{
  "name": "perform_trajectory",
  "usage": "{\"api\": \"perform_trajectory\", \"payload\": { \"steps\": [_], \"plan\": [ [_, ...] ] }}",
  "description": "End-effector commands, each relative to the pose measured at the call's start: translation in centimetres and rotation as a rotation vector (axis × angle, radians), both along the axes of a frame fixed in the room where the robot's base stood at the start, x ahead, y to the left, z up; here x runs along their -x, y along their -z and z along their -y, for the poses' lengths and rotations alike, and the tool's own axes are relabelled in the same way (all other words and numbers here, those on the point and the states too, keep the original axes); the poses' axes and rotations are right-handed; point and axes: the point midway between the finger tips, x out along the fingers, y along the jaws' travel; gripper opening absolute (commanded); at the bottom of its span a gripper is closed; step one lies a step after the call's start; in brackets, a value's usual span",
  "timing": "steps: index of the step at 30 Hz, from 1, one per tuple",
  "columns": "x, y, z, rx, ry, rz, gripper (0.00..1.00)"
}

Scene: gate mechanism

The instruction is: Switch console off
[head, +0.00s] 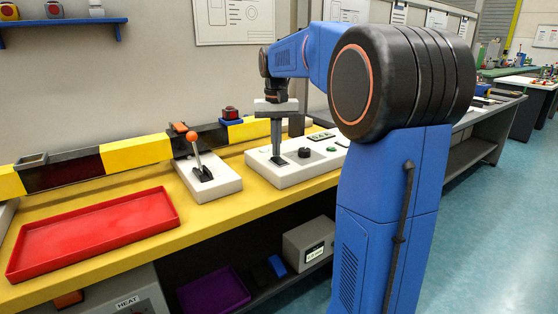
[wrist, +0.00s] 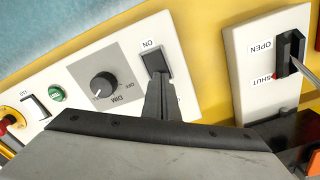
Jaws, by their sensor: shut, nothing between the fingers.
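The white console (head: 318,167) stands on the yellow bench top. In the wrist view the console (wrist: 125,55) carries a black rocker switch (wrist: 157,58) with an ON label by its far end. My gripper (head: 276,152) points straight down over the console with its fingers shut and empty. In the wrist view the fingertips (wrist: 157,78) overlap the near edge of the rocker. I cannot tell whether they touch it. The fingers hide part of the rocker's near end and any label there.
On the console are a black DIM knob (wrist: 103,86), a green button (wrist: 57,94) and a white switch (wrist: 35,107). Left of it in the head view stands a lever box (head: 212,183) with an orange-tipped lever (head: 194,140). A red tray (head: 95,232) lies farther left.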

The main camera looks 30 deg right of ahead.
Motion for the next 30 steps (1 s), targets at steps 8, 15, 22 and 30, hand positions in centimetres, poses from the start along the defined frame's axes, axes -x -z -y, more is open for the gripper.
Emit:
{"api": "perform_trajectory", "payload": {
  "steps": [8,15,22,30],
  "plan": [
    [0.01,0.36,0.0,0.0,0.0,-0.001,0.0],
    [0.01,0.64,0.0,0.0,0.0,-0.001,0.0],
    [0.02,0.92,-0.01,0.0,0.0,-0.001,0.0],
    [0.01,0.89,0.0,0.0,0.0,-0.001,0.0]
  ]
}}
